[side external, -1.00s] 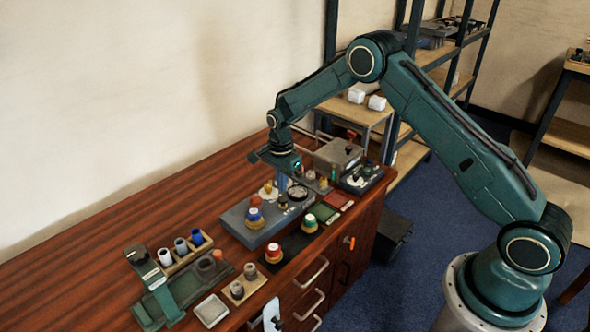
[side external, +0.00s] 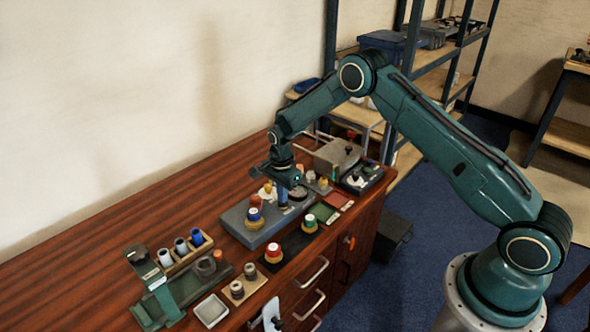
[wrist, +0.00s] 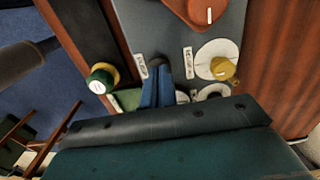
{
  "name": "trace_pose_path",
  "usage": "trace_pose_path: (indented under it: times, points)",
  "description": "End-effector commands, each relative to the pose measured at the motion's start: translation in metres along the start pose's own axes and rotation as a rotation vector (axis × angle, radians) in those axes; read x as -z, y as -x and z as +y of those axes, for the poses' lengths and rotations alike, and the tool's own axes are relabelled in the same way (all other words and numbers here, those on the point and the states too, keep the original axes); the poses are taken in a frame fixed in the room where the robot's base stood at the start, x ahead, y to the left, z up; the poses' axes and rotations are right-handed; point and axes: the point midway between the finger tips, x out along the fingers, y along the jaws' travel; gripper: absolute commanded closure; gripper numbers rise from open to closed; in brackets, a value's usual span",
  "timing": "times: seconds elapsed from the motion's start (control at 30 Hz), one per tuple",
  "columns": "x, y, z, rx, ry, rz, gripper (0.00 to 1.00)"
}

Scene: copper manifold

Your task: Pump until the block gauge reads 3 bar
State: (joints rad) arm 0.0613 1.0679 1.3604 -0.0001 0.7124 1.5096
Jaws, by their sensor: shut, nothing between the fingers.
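The grey block (side external: 240,226) sits on the wooden bench and carries knobs and round fittings; its grey top (wrist: 163,22) fills the middle of the wrist view. My gripper (side external: 283,207) is shut and points down at the block's far part.
A green-topped knob (side external: 309,221) and a red-topped knob (side external: 273,251) stand in front of the block. A grey box (side external: 336,157) stands behind it. A green fixture (side external: 160,295) and small cups are at the left. The bench's back left is clear.

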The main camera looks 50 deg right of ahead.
Motion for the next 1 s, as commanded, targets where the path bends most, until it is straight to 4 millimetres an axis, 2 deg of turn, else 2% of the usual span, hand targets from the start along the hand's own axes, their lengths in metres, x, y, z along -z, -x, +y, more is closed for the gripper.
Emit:
trace_pose_path:
  times: [0.37, 0.57, 0.77, 1.0]
  points:
    - [0.000, -0.006, 0.001, -0.002, 0.000, 0.000, 1.00]
    - [0.000, 0.001, 0.001, -0.001, 0.000, 0.000, 1.00]
    - [0.000, 0.022, 0.001, 0.000, 0.000, 0.000, 1.00]
    - [0.000, 0.062, 0.000, 0.004, 0.000, 0.000, 1.00]
